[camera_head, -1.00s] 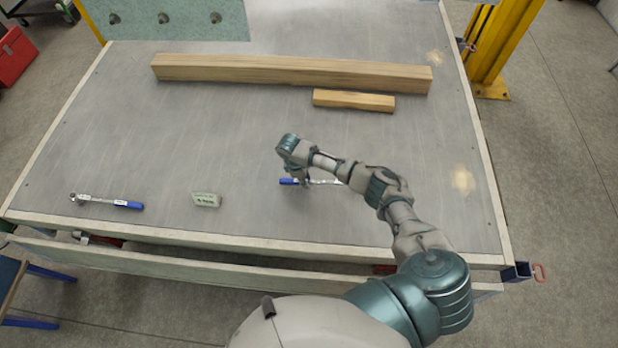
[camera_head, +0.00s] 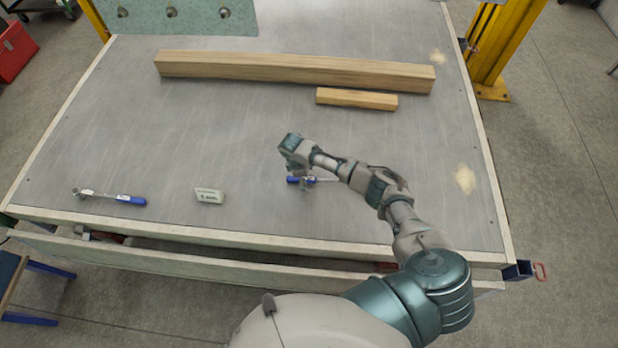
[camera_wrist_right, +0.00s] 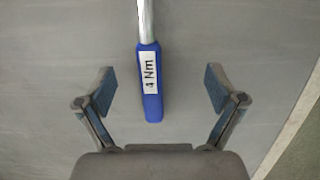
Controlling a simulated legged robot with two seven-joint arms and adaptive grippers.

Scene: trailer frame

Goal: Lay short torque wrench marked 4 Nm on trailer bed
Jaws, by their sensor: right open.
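The torque wrench marked 4 Nm (camera_wrist_right: 150,85) has a blue handle with a white label and a silver shaft. In the right wrist view its handle end is between the open fingers of my right gripper (camera_wrist_right: 160,90), with a gap on both sides. In the head view the wrench (camera_head: 298,180) is partly hidden by my right arm, and its height over the trailer bed (camera_head: 200,130) is hard to tell. My right gripper (camera_head: 304,184) points down at it. My left gripper is not in view.
Another blue-handled wrench (camera_head: 128,199) lies at the left front of the bed. A small pale block with writing (camera_head: 209,196) stands between the two wrenches. A long wooden beam (camera_head: 290,70) and a short one (camera_head: 357,98) lie toward the back.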

